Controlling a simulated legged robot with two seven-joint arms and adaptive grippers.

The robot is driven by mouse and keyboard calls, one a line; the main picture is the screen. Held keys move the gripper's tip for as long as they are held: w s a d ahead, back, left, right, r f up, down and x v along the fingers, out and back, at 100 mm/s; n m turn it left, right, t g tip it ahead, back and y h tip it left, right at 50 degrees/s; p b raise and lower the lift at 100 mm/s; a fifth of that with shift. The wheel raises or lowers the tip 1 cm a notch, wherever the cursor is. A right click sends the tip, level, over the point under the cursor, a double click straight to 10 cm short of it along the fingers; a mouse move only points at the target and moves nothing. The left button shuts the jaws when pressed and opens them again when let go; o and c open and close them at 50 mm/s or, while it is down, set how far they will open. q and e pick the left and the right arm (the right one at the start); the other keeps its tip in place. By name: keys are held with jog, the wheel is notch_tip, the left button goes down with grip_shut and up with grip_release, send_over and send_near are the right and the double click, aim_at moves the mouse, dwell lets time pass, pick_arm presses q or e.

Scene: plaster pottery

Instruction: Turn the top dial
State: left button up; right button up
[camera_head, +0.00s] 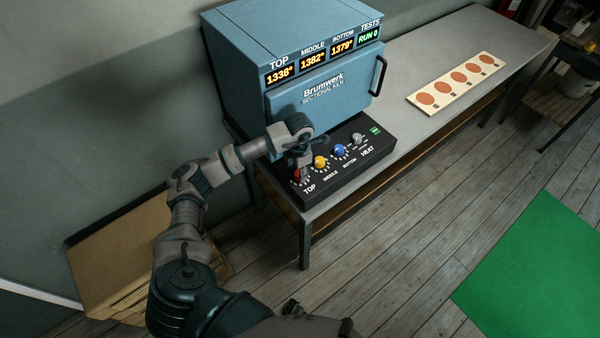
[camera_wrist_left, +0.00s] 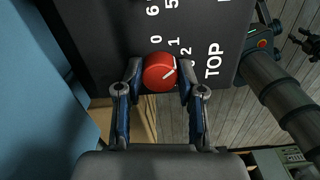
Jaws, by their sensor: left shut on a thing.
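The top dial is a red knob (camera_head: 297,174) at the left end of the black control panel (camera_head: 333,172), above the word TOP. My left gripper (camera_head: 301,165) reaches down onto it from above and partly hides it. In the left wrist view the red dial (camera_wrist_left: 159,72) sits between the two fingertips of my left gripper (camera_wrist_left: 159,80), which are shut on its sides. Its white pointer mark is directed toward the numbers 1 and 2. The kiln display (camera_head: 280,75) reads 1338° for TOP. My right gripper is in neither view.
Yellow (camera_head: 320,162), blue (camera_head: 340,151) and grey (camera_head: 358,139) knobs stand in a row to the right of the red one. The blue kiln (camera_head: 300,60) rises behind the panel. A board with orange discs (camera_head: 456,83) lies further right on the grey table (camera_head: 455,50).

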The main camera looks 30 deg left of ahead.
aim_at(298, 172)
pick_arm(q)
jog(key=m, duration=0.1)
jog(key=m+b, duration=0.1)
jog(key=m, duration=0.1)
jog(key=m+b, duration=0.1)
jog(key=m, duration=0.1)
jog(key=shift+s+f, duration=0.1)
jog(key=shift+f, duration=0.15)
jog(key=shift+r+m+b, duration=0.1)
jog(key=shift+m+b, duration=0.55)
jog(key=shift+m, duration=0.75)
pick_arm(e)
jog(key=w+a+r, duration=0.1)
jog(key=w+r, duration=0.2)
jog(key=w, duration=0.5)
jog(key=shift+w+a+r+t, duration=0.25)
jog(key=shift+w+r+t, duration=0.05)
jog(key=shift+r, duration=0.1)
pick_arm(q)
jog(key=o, duration=1.1)
jog(key=shift+o, duration=0.2)
jog(key=shift+a, duration=0.15)
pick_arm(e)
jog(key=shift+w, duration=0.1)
pick_arm(q)
jog(key=shift+r, duration=0.1)
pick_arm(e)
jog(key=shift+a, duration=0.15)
pick_arm(q)
notch_tip(298, 172, up, 12)
